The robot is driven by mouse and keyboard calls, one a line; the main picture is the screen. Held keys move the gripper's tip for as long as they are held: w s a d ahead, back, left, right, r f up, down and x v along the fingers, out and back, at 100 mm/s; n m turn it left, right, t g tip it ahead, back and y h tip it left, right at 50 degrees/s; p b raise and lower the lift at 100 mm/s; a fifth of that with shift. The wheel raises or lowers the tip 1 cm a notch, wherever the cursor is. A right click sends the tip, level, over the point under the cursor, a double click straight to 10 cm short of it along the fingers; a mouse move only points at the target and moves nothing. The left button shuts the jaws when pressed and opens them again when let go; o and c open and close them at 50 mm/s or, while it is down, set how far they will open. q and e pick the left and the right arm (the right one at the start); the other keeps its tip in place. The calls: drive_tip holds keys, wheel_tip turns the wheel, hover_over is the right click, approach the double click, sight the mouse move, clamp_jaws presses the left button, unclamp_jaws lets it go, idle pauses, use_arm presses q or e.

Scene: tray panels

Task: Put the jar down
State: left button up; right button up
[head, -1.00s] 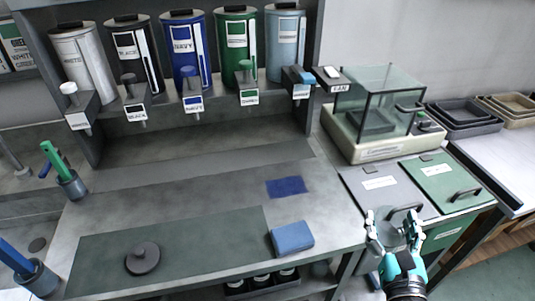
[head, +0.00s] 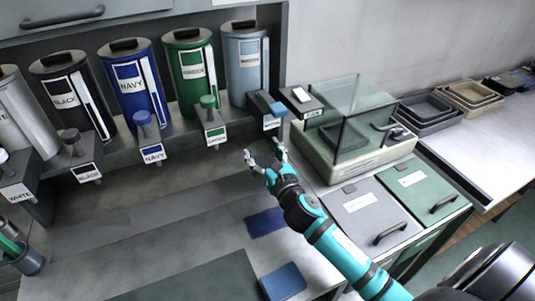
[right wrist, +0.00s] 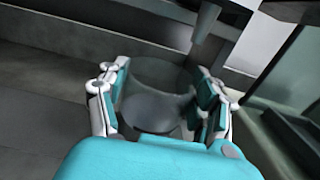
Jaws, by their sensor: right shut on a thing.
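My right gripper (head: 265,158) is over the bench, in front of and below the tap of the light blue canister. In the right wrist view (right wrist: 160,110) its fingers are closed around a clear glass jar (right wrist: 155,82). The jar looks see-through, with its round outline between the two finger pads. I cannot tell if anything is in it. In the head view the jar is hard to make out at the fingertips. I cannot tell whether its base touches the bench (head: 150,225). My left gripper is not in view.
Several labelled canisters, among them navy (head: 138,85) and green (head: 192,70), stand on a shelf with taps in front. A glass-sided balance (head: 355,125) is right of the gripper. A blue cloth (head: 283,282) and a navy patch (head: 265,222) lie on the bench.

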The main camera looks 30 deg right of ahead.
sight(266, 154)
drive_tip(key=shift+w+d, duration=0.75)
drive_tip(key=shift+d, duration=0.3)
drive_tip(key=shift+w+d+f, duration=0.1)
drive_tip(key=shift+d+f, duration=0.05)
wheel_tip(266, 154, down, 3)
drive_tip(key=shift+f, duration=0.35)
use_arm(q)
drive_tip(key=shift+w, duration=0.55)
use_arm(e)
drive_tip(key=o, duration=1.6)
drive_tip(key=shift+r, duration=0.1)
